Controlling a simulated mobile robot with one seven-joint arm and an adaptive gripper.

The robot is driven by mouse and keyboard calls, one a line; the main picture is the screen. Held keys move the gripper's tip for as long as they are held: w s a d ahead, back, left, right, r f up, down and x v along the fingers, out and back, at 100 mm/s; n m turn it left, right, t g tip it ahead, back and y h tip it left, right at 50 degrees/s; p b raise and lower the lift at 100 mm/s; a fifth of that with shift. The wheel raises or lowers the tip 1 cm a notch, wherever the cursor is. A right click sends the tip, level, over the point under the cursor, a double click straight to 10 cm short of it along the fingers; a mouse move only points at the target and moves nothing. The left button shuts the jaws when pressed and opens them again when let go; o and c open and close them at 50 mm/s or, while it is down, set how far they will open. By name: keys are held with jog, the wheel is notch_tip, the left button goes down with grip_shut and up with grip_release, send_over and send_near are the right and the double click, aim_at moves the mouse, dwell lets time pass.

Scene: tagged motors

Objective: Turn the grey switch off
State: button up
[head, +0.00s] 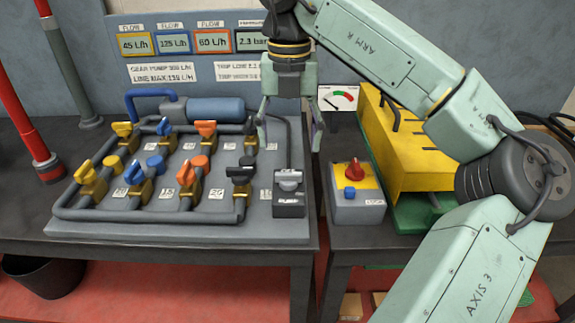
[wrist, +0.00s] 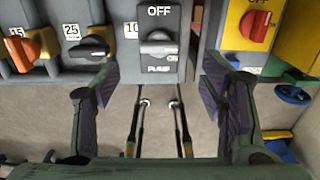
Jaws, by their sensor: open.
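The grey switch (head: 289,182) is a rotary knob on a dark box labelled PUMP, at the right end of the valve board. In the wrist view the grey switch (wrist: 158,46) sits below the word OFF, with ON at its lower right. Its grip bar looks roughly level across the face, but I cannot tell its exact setting. My gripper (head: 290,138) is open and empty, above and behind the switch in the head view. In the wrist view my gripper (wrist: 158,90) has its fingers spread to either side below the switch, apart from it.
A red knob (head: 354,170) on a yellow-faced box stands to the right, with a yellow case (head: 405,150) behind it. Black (head: 242,170), orange and yellow valve handles crowd the board to the left. A blue cylinder (head: 215,110) lies behind them.

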aim_at(288, 174)
notch_tip(288, 174, down, 9)
jog(key=shift+s+r+p, duration=0.1)
jog(key=shift+p, duration=0.35)
jog(key=shift+c, duration=0.4)
jog(key=c, duration=1.1)
